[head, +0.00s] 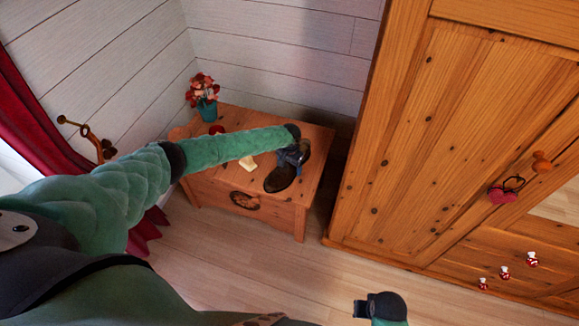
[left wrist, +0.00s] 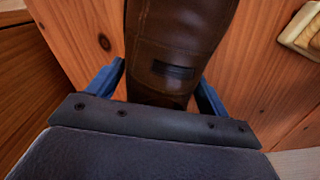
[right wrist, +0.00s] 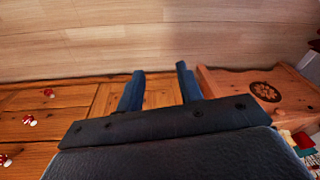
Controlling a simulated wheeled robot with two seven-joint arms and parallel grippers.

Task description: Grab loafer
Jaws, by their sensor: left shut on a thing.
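The loafer (head: 281,178) is a dark brown shoe lying on top of the wooden chest (head: 316,150). My left gripper (head: 296,154) is at the loafer, at the end of the outstretched left arm. In the left wrist view the brown leather loafer (left wrist: 178,50) runs between the two blue fingers, and the left gripper (left wrist: 160,88) is shut on it. The lower end of the shoe is hidden by the gripper body. My right gripper (right wrist: 157,88) shows two blue fingers apart with nothing between them, away from the chest.
A potted red flower (head: 206,95) stands at the chest's back left. A pale object (head: 248,163) lies on the chest near my left forearm. A tall wooden wardrobe (head: 420,140) stands right of the chest. A red curtain (head: 40,120) hangs at the left. The floor (head: 225,275) in front is clear.

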